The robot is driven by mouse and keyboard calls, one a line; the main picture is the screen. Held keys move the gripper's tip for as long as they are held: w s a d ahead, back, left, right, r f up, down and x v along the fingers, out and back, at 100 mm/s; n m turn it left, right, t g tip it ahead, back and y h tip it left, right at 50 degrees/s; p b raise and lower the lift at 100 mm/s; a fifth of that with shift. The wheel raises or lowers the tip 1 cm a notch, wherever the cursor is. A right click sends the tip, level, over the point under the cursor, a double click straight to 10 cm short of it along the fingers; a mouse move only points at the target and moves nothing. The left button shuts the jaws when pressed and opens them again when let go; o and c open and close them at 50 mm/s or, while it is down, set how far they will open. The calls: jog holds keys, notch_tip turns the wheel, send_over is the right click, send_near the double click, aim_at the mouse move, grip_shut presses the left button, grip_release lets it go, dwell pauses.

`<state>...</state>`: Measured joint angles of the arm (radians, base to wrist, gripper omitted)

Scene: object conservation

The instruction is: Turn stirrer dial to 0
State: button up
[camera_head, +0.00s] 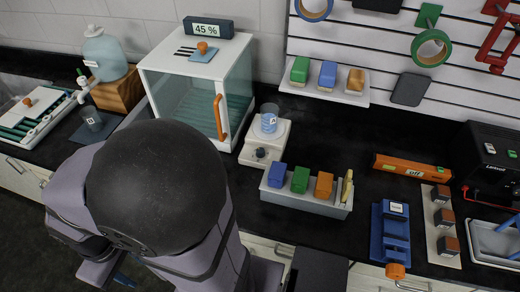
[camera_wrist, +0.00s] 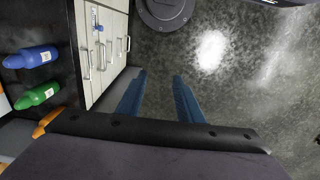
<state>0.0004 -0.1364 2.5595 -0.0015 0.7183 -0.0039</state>
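The stirrer (camera_head: 250,158) is a small white unit on the dark bench, just right of the glass-fronted cabinet. Its dark round dial (camera_head: 260,153) is on the front face; the dial's setting is too small to read. A beaker (camera_head: 269,118) with blue contents stands on the stirrer's top plate. In the wrist view, my gripper (camera_wrist: 160,76) shows two blue fingers apart with nothing between them. It points down past the cabinet fronts towards the floor, away from the stirrer. The stirrer is not in the wrist view.
The cabinet (camera_head: 180,85) with an orange handle stands left of the stirrer. Drawer fronts (camera_wrist: 103,50) lie beside my gripper. The bench right of the stirrer is partly clear.

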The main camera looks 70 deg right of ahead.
jog(key=w+d+r+m+t, duration=0.1)
jog(key=w+d+r+m, duration=0.3)
jog(key=d+m, duration=0.25)
jog(key=w+d+r+m+t+b, duration=0.1)
jog(key=w+d+r+m, duration=0.3)
jog(key=d+m, duration=0.3)
jog(key=w+d+r+m+t, duration=0.1)
jog(key=w+d+r+m, duration=0.35)
jog(key=d, duration=0.45)
jog(key=s+d+r+m+h, duration=0.1)
jog(key=s+d+r+m, duration=0.35)
jog(key=d, duration=0.35)
jog(key=s+d+r+m+t+h, duration=0.1)
jog(key=s+d+r+m, duration=0.25)
jog(key=d+m, duration=0.3)
jog(key=s+d+r+m+h, duration=0.1)
jog(key=s+d+r+m, duration=0.35)
jog(key=d, duration=0.35)
jog(key=g+y+b, duration=0.3)
jog(key=g+b, duration=0.1)
jog(key=b, duration=0.1)
send_over(260, 150)
jog(key=shift+n, duration=0.25)
notch_tip(260, 150, down, 28)
jog(key=shift+s+d+r, duration=0.1)
jog(key=shift+r, duration=0.1)
jog(key=shift+f+p, duration=0.3)
jog(key=shift+p, duration=0.05)
jog(key=shift+f+p, duration=1.1)
jog(key=shift+f, duration=2.3)
